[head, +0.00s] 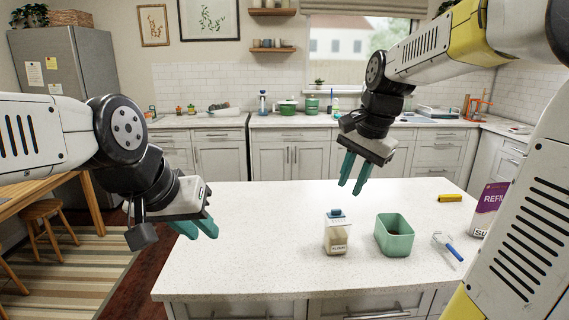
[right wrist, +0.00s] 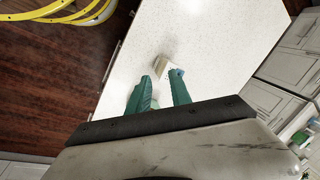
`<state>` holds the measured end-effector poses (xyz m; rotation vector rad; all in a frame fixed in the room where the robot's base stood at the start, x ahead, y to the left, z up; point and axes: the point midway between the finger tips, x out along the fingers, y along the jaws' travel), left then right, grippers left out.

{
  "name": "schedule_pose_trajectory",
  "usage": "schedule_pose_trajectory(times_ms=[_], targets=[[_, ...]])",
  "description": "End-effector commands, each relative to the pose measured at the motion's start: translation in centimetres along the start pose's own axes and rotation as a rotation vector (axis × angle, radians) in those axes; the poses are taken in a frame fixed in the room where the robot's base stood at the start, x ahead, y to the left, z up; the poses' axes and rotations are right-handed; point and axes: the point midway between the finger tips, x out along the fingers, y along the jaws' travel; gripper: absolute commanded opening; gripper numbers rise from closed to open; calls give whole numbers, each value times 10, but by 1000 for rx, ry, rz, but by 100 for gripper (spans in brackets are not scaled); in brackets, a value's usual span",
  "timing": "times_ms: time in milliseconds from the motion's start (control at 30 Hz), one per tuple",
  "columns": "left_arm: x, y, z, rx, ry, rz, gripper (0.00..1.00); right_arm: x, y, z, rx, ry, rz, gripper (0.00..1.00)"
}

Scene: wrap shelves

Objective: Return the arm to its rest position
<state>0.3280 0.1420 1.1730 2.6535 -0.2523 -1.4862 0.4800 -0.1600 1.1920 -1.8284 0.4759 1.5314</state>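My left gripper (head: 198,229) hangs at the left end of the white island counter, its two teal fingers apart with nothing between them. My right gripper (head: 353,175) is raised above the counter, pointing down, behind the small jar with a blue lid (head: 336,233). Its teal fingers are apart and empty. In the right wrist view the same fingers (right wrist: 160,92) show a gap, and the jar (right wrist: 165,68) stands beyond them on the counter, not touched.
The island counter (head: 240,255) is clear on its left half. A green open container (head: 394,236), a blue-handled tool (head: 449,247), a yellow block (head: 450,198) and a purple-and-white package (head: 488,208) stand or lie on the right half. A stool (head: 42,210) is at the far left.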

Motion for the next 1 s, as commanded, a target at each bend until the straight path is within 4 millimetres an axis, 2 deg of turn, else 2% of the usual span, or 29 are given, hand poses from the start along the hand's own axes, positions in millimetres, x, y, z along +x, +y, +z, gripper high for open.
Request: schedule_pose_trajectory(times_ms=[33, 167, 300, 400, 600, 1000], targets=[[0, 0, 0, 0, 0, 0, 25, -10, 13, 16, -90, 20, -38, 25], [0, 0, 0, 0, 0, 0, 25, -22, 41, 54, -346, 85, -107, 25], [0, 0, 0, 0, 0, 0, 25, -23, 68, 88, -591, 172, -148, 25], [0, 0, 0, 0, 0, 0, 25, -20, 82, 106, -719, 224, -156, 25], [0, 0, 0, 0, 0, 0, 25, -14, 94, 120, -839, 274, -156, 25], [0, 0, 0, 0, 0, 0, 25, -14, 94, 121, -846, 275, -155, 25]])
